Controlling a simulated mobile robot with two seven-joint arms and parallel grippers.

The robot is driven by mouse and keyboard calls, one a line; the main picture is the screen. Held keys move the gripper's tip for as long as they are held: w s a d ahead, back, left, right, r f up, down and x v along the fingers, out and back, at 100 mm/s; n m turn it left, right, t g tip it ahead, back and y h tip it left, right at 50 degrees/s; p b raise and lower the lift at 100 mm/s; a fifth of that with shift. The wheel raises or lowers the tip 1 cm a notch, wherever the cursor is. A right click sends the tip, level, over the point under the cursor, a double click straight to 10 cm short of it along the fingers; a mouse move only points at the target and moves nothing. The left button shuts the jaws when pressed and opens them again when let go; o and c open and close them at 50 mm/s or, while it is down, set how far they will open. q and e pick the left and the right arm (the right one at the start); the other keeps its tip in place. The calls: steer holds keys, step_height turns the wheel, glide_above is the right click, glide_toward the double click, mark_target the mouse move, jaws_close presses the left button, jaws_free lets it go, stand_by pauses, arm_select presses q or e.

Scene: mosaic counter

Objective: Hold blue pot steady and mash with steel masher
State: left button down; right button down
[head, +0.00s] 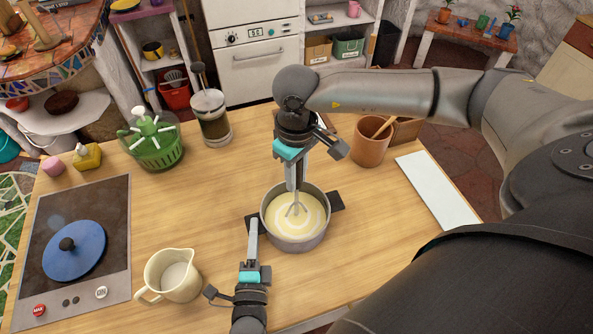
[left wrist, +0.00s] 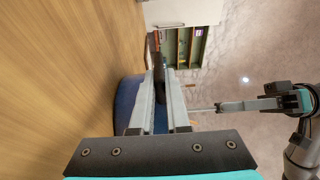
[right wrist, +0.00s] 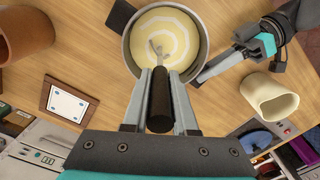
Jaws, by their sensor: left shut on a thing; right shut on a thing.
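The blue pot (head: 322,232) stands on the wooden counter, with pale yellow mash swirled inside (head: 278,222). Its outer wall shows blue in the left wrist view (left wrist: 126,98). It has a dark handle on each side; the right one (head: 337,201) is free. My left gripper (head: 253,224) is shut on the left handle, which its fingers partly hide. My right gripper (head: 293,186) is shut on the steel masher's dark handle (right wrist: 160,100) above the pot. The masher's wire head (head: 297,209) is inside the pot, at the mash; how deep it reaches is unclear.
A cream jug (head: 170,276) stands left of my left gripper. Beyond it is a hob (head: 110,215) with a blue lid (head: 75,252). A brown crock (head: 370,145) and a white board (head: 436,190) lie to the right.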

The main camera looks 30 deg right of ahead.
steer(key=shift+r, duration=6.45)
arm_select(q)
steer(key=c, duration=0.8)
jaws_free()
steer(key=v, duration=1.2)
